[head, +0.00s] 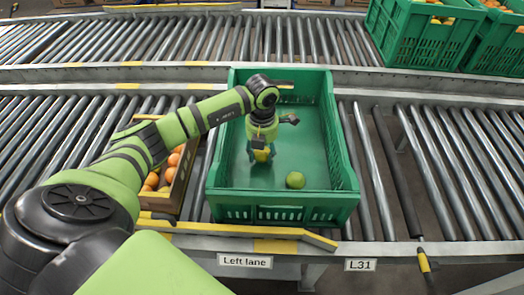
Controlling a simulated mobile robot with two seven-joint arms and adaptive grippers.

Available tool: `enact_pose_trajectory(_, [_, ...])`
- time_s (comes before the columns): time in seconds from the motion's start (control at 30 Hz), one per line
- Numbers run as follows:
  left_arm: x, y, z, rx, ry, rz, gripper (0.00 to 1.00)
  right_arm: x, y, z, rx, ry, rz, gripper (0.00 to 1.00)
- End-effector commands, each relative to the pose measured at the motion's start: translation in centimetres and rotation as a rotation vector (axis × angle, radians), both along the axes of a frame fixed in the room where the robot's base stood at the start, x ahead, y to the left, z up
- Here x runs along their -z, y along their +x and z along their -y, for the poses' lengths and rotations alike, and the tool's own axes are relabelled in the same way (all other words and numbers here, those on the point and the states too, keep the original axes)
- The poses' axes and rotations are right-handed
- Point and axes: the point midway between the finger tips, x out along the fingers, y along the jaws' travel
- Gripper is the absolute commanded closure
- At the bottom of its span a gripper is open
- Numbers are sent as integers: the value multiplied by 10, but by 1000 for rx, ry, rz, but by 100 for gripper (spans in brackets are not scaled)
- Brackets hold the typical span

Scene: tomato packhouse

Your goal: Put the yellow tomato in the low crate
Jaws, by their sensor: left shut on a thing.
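The low crate is a green plastic crate (348,180) on the near roller conveyor, in the middle of the head view. My left arm reaches over its left wall, and my left gripper (262,157) points down inside it. The gripper is shut on a small yellow thing, which I take to be the yellow tomato (262,155), mostly hidden by the fingers. Whether it touches the crate floor I cannot tell. A green tomato (295,180) lies on the crate floor to the right, apart from the gripper. My right gripper is not in view.
A wooden box (182,187) of orange tomatoes stands left of the crate, partly behind my arm. Two taller green crates (415,42) with fruit stand at the back right. A yellow-handled tool (425,262) is at the front right.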

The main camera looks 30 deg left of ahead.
Motion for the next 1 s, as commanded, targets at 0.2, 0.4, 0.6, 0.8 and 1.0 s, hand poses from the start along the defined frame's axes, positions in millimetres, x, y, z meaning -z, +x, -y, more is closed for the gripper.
enact_pose_trajectory(0.2, [4,0,0,-1,0,1,67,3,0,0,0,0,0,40])
enact_pose_trajectory(0.4, [7,0,0,-1,0,1,67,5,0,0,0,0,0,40])
enact_pose_trajectory(0.6, [7,0,0,-1,0,1,24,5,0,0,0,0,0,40])
enact_pose_trajectory(0.8, [7,0,0,-1,0,1,24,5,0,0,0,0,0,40])
enact_pose_trajectory(1.0, [7,0,0,0,0,0,40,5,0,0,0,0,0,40])
